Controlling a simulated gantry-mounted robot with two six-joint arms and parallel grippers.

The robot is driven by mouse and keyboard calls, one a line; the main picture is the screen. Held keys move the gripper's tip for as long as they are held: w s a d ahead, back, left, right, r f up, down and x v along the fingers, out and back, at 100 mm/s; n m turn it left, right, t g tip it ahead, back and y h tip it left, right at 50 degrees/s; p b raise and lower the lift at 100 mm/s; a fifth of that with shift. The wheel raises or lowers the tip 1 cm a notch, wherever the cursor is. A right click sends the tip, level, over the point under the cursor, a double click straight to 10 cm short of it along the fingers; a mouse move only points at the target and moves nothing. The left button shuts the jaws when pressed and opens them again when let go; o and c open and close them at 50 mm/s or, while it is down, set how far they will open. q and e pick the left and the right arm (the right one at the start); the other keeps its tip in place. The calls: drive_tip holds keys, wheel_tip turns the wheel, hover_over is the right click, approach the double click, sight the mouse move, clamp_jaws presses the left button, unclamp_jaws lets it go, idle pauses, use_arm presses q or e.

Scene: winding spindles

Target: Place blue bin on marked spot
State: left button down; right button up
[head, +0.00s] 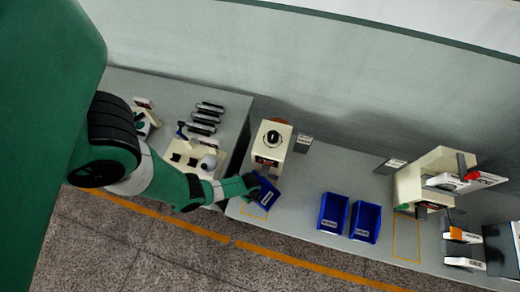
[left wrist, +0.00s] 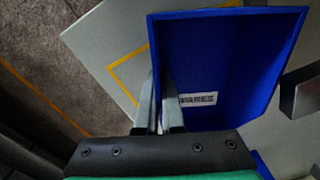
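A blue bin (head: 265,192) with a white label reading SPARES hangs at my left gripper (head: 252,183), tilted in the head view. In the left wrist view the same bin (left wrist: 235,60) fills the upper right. My left gripper (left wrist: 158,88) is shut on its side wall, one finger on each side. A yellow outlined spot (head: 254,212) on the table lies just below and in front of the bin. Part of its outline (left wrist: 127,71) shows beside the bin in the left wrist view; the rest is hidden. My right gripper is in neither view.
Two more blue bins (head: 333,213) (head: 365,222) stand on the table to the right. Another yellow outline (head: 406,240) lies empty beyond them. A cream winding machine (head: 271,143) stands right behind the held bin. A second machine (head: 432,180) stands at the right.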

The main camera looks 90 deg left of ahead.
use_arm(q)
drive_tip(key=shift+s+d+f, duration=0.15)
drive_tip(key=shift+d+f, duration=0.05)
drive_tip(key=shift+f, duration=0.55)
drive_tip(key=shift+s+r, duration=0.1)
drive_tip(key=shift+f, duration=0.2)
drive_tip(key=c, duration=1)
unclamp_jaws()
drive_tip(key=shift+c, duration=0.2)
drive_tip(key=shift+r, duration=0.1)
